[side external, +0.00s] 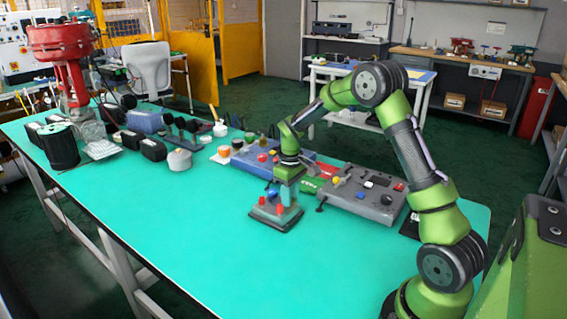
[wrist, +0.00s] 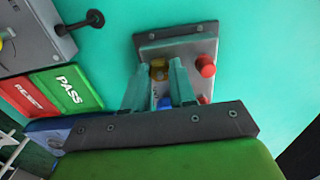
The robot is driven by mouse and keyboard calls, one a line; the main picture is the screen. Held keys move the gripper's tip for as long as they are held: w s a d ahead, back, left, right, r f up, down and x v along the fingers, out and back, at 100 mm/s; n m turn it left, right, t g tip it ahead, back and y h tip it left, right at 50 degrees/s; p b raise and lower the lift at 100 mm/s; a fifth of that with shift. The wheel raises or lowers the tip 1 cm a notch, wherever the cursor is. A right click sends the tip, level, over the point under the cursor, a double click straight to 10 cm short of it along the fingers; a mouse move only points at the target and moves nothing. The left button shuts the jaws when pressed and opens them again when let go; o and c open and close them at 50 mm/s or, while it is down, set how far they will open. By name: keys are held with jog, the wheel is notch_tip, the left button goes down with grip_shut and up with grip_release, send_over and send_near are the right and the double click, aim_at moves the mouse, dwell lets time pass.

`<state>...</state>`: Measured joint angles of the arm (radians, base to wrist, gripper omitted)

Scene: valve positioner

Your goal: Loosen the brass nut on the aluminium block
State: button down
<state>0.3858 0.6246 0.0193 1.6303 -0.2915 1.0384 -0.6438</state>
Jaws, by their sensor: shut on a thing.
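The aluminium block (side external: 276,217) stands on the teal table in front of my arm, on a dark base. In the wrist view the block (wrist: 190,50) shows its dark edge plate and two red caps. The brass nut (wrist: 159,72) shows as a small yellow patch between my fingertips. My gripper (wrist: 164,69) is shut on the brass nut, with a finger on either side of it. In the side view my gripper (side external: 284,192) points down onto the block, and the nut is hidden there. A blue part (wrist: 165,103) sits between the fingers, closer to my palm.
A grey control box (side external: 362,194) and a blue box (side external: 265,158) stand behind the block. Red and green PASS/REJECT plates (wrist: 72,88) lie beside it. Several parts and a red valve actuator (side external: 62,60) fill the far left. The table's front area is clear.

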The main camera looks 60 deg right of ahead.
jog(key=c, duration=0.9)
grip_release()
notch_tip(320, 180, up, 17)
jog(key=shift+d, duration=0.1)
jog(key=s+a+r+m+t, duration=0.1)
jog(key=s+a+t, duration=0.1)
jog(key=s+a, duration=0.4)
jog(key=s+a+r+m+t+y, duration=0.1)
jog(key=s+a+t, duration=0.1)
jog(key=s+a, duration=0.5)
jog(key=s+a+m+t+y, duration=0.1)
jog(key=s+a+m+t, duration=0.1)
jog(key=s+a, duration=0.4)
jog(key=shift+s+a+r+t, duration=0.2)
jog(key=shift+a+r+t, duration=0.2)
jog(key=shift+a+t, duration=0.2)
